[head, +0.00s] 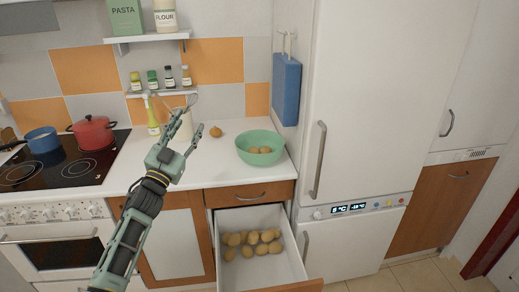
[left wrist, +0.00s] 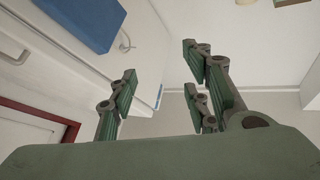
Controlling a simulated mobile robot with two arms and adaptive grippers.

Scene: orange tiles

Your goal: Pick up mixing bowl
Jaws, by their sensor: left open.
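The mixing bowl is a green bowl (head: 259,160) standing upright on the white counter (head: 225,170), close to the fridge. It holds a few brown, potato-like items (head: 265,150). My left gripper (head: 192,118) is open and empty, to the left of the bowl and apart from it, with its fingers pointing up. In the left wrist view its spread fingers (left wrist: 158,70) have nothing between them, and the bowl does not show there. My right gripper is in neither view.
An open drawer (head: 294,262) with several potatoes juts out below the bowl. A brown onion-like item (head: 216,131) lies left of the bowl. A blue board (head: 286,88) hangs on the fridge side (head: 360,90). A red pot (head: 92,134) stands on the stove.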

